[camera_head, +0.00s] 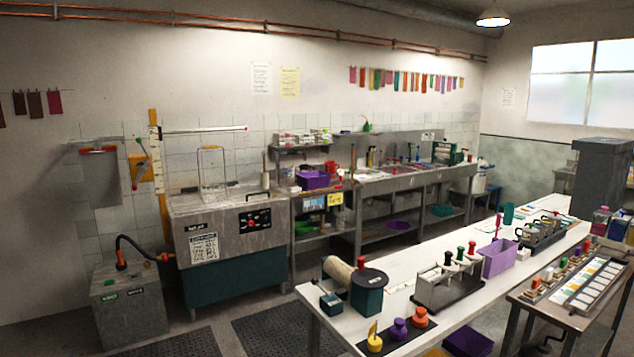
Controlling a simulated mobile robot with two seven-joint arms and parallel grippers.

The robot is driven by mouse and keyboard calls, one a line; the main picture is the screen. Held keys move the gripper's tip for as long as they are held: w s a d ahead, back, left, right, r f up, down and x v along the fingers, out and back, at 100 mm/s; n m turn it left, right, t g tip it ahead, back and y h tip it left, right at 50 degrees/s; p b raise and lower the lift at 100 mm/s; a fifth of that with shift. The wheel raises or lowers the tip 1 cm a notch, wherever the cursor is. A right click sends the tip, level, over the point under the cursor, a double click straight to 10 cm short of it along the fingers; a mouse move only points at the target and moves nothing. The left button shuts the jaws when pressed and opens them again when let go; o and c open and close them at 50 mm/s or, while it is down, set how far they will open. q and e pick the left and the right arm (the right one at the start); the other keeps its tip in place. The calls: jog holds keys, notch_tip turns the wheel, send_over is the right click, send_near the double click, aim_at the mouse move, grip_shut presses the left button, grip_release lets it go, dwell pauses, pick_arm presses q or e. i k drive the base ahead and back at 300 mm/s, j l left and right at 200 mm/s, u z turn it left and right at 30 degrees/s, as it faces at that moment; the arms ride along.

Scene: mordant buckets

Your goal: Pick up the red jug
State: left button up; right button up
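A small red vessel (330,167), which looks like the red jug, stands on the metal side bench against the back wall. It is behind and to the right of a purple bin (313,180), which may hide part of its base. It is too small to make out its handle or spout. Neither of my grippers shows in the head view.
A grey dye vat (228,230) stands left of the side bench. A long white table (400,290) with spools, bottles and racks fills the right foreground. Dark floor mats (275,330) lie in the free aisle between. A grey box unit (128,305) stands at the left.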

aim_at(330, 165)
jog(key=i+j+u, duration=0.35)
jog(key=i+u, duration=0.35)
jog(key=i, duration=0.25)
jog(key=i+u, duration=0.35)
jog(key=i, duration=1.8)
jog(key=i+z, duration=0.25)
jog(key=i, duration=0.25)
jog(key=i+j+z, duration=0.2)
jog(key=i, duration=0.25)
jog(key=i+j+z, duration=0.25)
jog(key=i, duration=0.2)
jog(key=i+l+z, duration=0.15)
jog(key=i+z, duration=1.1)
jog(key=i+l+z, duration=0.15)
jog(key=i+z, duration=0.3)
jog(key=i, duration=0.15)
jog(key=i+z, duration=0.5)
jog(key=i, duration=0.15)
jog(key=i+u, duration=0.15)
jog(key=i, duration=0.35)
jog(key=i+l+u, duration=0.2)
jog(key=i, duration=0.25)
jog(key=i+l+u, duration=0.15)
jog(key=i, duration=0.35)
